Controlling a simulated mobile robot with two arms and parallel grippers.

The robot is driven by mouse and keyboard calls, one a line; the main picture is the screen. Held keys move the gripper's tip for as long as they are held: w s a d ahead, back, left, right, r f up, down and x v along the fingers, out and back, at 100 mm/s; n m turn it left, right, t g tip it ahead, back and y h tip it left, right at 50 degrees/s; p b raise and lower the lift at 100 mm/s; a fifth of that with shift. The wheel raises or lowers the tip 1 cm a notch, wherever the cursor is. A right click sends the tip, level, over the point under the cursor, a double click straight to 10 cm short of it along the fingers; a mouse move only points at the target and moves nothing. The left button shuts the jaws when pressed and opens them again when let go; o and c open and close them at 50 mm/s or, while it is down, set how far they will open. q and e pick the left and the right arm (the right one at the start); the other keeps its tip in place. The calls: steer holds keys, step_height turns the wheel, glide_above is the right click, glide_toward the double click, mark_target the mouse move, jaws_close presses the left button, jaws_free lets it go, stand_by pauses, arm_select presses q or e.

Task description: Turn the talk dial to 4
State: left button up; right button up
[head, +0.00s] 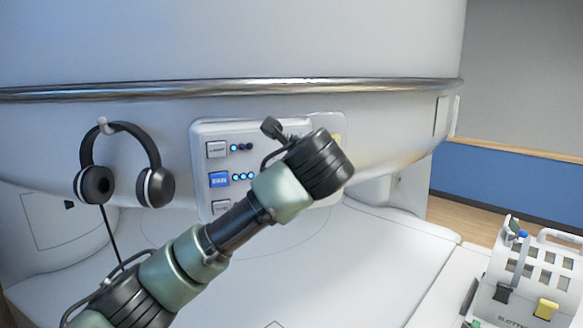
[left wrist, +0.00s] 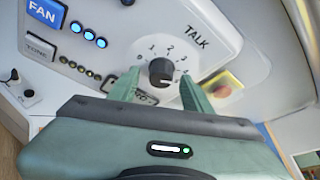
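The talk dial (left wrist: 161,70) is a black knob on the light panel, with the word TALK above it and numbers printed around it. Its pointer direction is too small to read surely. In the left wrist view my left gripper (left wrist: 162,80) has its two green fingers apart, one on each side of the dial, with a gap around the knob. In the head view my left arm (head: 281,190) reaches from the lower left across the panel (head: 200,131) and hides the dial and the fingertips. My right gripper is out of view.
A blue FAN button (left wrist: 41,14) with lit dots and a TONE button (left wrist: 40,48) sit left of the dial. A yellow and red button (left wrist: 222,83) is close on its right. Headphones (head: 155,188) hang left of the panel. A white caddy (head: 520,290) stands at lower right.

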arm_select(q)
steer(key=b+v, duration=0.4)
steer(key=v, duration=0.4)
steer(key=shift+w, duration=0.1)
